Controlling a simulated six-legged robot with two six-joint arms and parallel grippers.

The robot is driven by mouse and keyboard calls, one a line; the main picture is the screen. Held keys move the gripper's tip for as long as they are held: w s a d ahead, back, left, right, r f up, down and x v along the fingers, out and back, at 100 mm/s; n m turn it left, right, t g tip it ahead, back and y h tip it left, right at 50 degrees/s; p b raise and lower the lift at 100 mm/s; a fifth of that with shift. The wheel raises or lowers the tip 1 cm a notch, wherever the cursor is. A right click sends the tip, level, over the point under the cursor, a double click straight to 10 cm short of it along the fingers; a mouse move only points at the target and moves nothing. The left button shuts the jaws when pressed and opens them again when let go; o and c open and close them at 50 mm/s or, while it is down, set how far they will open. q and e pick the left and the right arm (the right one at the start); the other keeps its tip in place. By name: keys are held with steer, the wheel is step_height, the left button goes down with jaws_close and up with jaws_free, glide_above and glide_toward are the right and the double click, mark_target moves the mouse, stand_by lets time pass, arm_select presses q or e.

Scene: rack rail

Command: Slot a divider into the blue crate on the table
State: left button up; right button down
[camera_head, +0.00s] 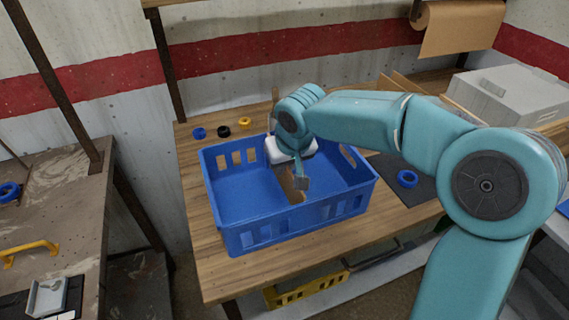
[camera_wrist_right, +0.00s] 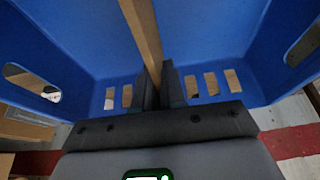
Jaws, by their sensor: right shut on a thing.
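The blue crate (camera_head: 235,205) stands on the wooden table, open side up. My right gripper (camera_head: 300,180) reaches down into the crate from above. It is shut on a brown divider (camera_head: 291,190), whose edge shows below the fingers in the head view. In the right wrist view the divider (camera_wrist_right: 143,35) runs as a narrow strip from between the fingers (camera_wrist_right: 158,88) across the inside of the blue crate (camera_wrist_right: 215,30). Whether the divider sits in slots or touches the crate floor cannot be told. My left gripper is not in view.
Blue, black and yellow rings (camera_head: 222,131) lie behind the crate. A blue roll (camera_head: 407,178) lies right of it on a dark mat (camera_head: 420,195). A grey box (camera_head: 505,95) and upright brown panels (camera_head: 400,82) stand at the right. The table's left front is clear.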

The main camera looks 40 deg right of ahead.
steer(key=shift+f+b, duration=0.55)
steer(key=shift+f, duration=0.25)
steer(key=c, duration=1.1)
jaws_free()
steer(key=shift+r, duration=0.1)
